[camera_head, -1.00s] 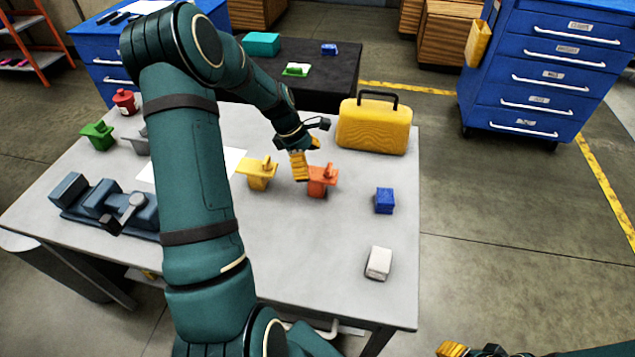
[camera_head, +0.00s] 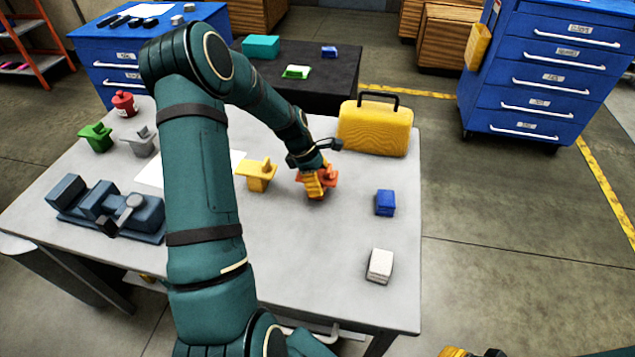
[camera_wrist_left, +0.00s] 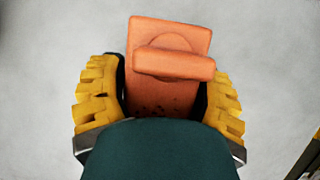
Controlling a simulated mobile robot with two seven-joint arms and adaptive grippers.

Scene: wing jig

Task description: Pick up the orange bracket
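The orange bracket (camera_head: 331,177) stands on the grey table, right of the yellow bracket (camera_head: 257,174). My left gripper (camera_head: 318,184) is down at the orange bracket and partly covers it in the head view. In the left wrist view the orange bracket (camera_wrist_left: 168,65) lies between the two yellow fingers of my left gripper (camera_wrist_left: 160,100). The fingers are spread, with a gap showing on each side of the bracket. The bracket's lower part is hidden by the gripper body. My right gripper (camera_head: 470,352) is at the bottom edge, mostly cut off.
A yellow case (camera_head: 375,127) stands close behind the left gripper. A blue block (camera_head: 385,203) and a white block (camera_head: 380,266) lie to the right. The table's front middle is clear.

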